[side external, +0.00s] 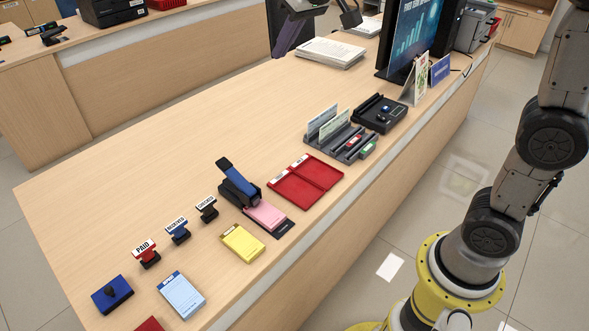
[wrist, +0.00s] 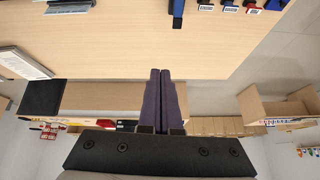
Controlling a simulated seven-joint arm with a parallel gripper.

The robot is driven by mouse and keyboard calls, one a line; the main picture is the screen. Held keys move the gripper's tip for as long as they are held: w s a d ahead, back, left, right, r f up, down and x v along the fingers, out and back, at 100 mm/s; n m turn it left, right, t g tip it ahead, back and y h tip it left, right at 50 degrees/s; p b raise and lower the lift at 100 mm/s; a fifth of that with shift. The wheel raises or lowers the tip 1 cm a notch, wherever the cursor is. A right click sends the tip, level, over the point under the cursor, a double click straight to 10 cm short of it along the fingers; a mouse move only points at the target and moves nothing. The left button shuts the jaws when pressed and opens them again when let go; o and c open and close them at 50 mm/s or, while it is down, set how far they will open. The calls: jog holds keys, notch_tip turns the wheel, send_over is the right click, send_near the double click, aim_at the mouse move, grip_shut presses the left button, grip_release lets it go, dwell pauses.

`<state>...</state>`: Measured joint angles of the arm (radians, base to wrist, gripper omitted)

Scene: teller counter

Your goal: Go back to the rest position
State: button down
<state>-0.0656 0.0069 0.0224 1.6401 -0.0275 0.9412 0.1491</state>
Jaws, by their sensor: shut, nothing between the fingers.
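My gripper (wrist: 160,72) shows in the wrist view with its two purple fingers side by side and closed, with nothing between them. In the side view its purple fingers (side external: 280,48) hang at the top edge, above the back part of the wooden counter (side external: 180,130). Most of the gripper and upper arm is cut off by the top of the side view. No counter object touches the fingers.
Paid (side external: 145,252), received (side external: 177,230) and checked (side external: 206,208) stamps stand at the front left. Red trays (side external: 306,182), a grey organiser (side external: 340,138), papers (side external: 329,52) and a monitor (side external: 415,35) line the right. The counter's middle left is clear.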

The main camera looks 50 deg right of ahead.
jog(key=s+d+f, duration=0.1)
jog(key=s+f, duration=0.1)
jog(key=s, duration=0.9)
jog(key=s+d+f, duration=0.2)
jog(key=s, duration=0.9)
jog(key=s+f, duration=0.5)
jog(key=f, duration=0.1)
jog(key=shift+s+a+f+n, duration=0.2)
jog(key=shift+a+f+n, duration=0.1)
jog(key=shift+f+n, duration=0.1)
jog(key=shift+r, duration=0.1)
